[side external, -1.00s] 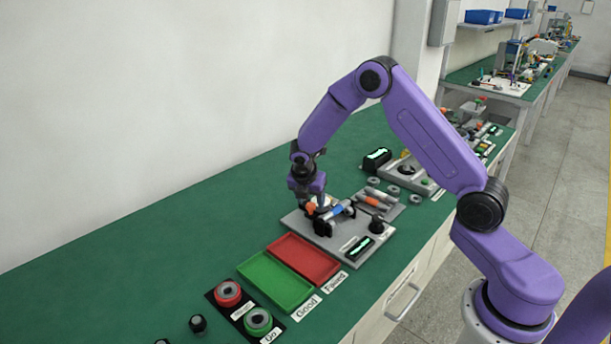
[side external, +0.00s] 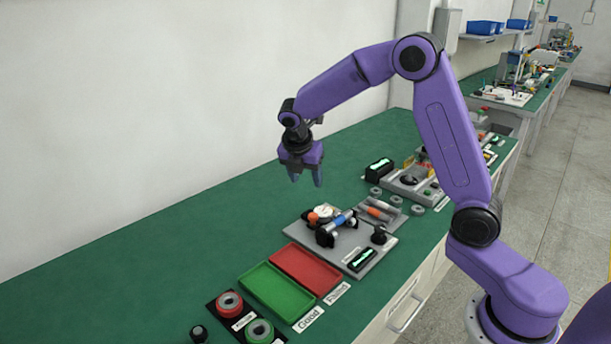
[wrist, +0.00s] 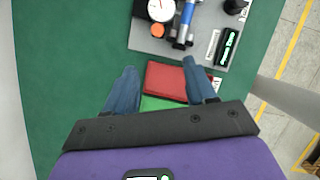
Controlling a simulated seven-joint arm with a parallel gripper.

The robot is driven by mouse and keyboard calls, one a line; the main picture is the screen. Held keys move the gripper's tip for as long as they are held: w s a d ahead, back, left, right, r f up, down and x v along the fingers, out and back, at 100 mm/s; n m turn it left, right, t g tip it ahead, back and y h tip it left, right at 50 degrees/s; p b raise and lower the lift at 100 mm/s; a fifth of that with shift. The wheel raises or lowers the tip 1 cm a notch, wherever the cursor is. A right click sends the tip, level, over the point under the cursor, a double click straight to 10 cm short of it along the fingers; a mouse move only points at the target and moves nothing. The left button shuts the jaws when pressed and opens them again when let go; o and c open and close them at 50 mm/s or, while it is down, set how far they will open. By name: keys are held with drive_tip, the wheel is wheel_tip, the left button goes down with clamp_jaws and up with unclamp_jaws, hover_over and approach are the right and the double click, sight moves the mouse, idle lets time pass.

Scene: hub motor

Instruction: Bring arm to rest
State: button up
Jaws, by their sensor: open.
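My purple arm is raised over the green bench (side external: 170,240), bent at its elbow. My gripper (side external: 307,182) points down in the air, with its two blue fingers apart and nothing between them. In the wrist view the fingers (wrist: 163,92) are also spread and empty, with the red tray (wrist: 178,82) and part of the green tray (wrist: 160,103) seen beyond them. The grey test plate (side external: 345,262) stands lower and to the right of my gripper, and carries a blue cylinder (side external: 342,220), a round white dial (side external: 323,211) and a small display (side external: 361,259).
The red tray (side external: 308,270) and green tray (side external: 275,290) lie in front of the plate. A panel with a red button (side external: 229,303) and green button (side external: 259,331) is at the near end. More fixtures (side external: 410,182) stand behind. The bench left of my gripper is clear.

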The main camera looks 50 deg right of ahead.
drive_tip(key=s+a+r+m+y, duration=0.1)
drive_tip(key=s+a+m+y, duration=0.3)
drive_tip(key=s, duration=0.8)
drive_tip(key=s+a+r+m+h, duration=0.1)
drive_tip(key=s+a+r+m, duration=0.15)
drive_tip(key=s+a, duration=0.7)
drive_tip(key=s+d+f+m, duration=0.1)
drive_tip(key=s+d, duration=0.1)
drive_tip(key=s, duration=0.5)
drive_tip(key=s+d+m+g+y, duration=0.1)
drive_tip(key=s+d+m, duration=0.1)
drive_tip(key=s, duration=0.5)
drive_tip(key=shift+s+d+f, duration=0.25)
drive_tip(key=shift+d+f, duration=0.1)
drive_tip(key=shift+f, duration=0.05)
